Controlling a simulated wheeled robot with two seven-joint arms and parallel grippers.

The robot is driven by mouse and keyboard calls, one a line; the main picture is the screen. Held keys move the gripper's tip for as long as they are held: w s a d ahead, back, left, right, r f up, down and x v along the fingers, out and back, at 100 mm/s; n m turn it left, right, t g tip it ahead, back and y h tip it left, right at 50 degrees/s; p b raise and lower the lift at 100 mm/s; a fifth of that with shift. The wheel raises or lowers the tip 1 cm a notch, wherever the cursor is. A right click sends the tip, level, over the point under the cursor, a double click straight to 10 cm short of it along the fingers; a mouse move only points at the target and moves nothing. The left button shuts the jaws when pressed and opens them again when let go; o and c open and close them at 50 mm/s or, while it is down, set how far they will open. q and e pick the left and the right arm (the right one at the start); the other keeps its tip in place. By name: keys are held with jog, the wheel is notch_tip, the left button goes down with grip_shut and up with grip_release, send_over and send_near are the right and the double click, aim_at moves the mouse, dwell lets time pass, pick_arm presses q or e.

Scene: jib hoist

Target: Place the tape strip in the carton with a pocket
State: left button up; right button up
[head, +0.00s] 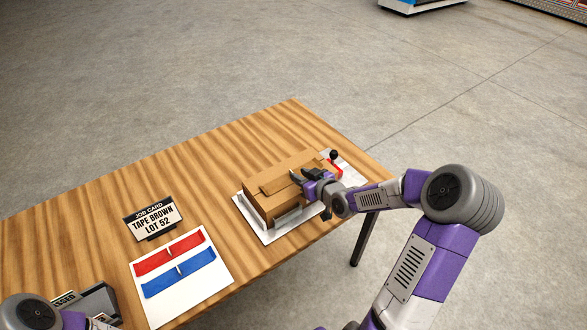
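The brown carton (262,207) stands on a white sheet near the table's right end. A flat brown strip (274,186), which looks like the tape strip, runs along the carton's top; whether it is stuck down or loose is not clear. My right gripper (297,177) is over the carton's right part, its dark fingertips at the strip; whether they grip it is too small to tell. A pale patch (288,217) on the carton's front side may be the pocket. My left arm shows only at the lower left corner; its gripper is not visible.
A job card (153,219) reads "TAPE BROWN LOT 52". A red strip (168,253) and a blue strip (179,274) lie on a white sheet. A grey lettered box (98,299) is at lower left. A black knob (334,154) stands beside the carton. The table's far middle is clear.

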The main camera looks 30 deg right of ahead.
jog(key=p+v, duration=0.1)
jog(key=v, duration=0.4)
jog(key=shift+s+r, duration=0.1)
jog(key=shift+s, duration=0.1)
dwell(0.3)
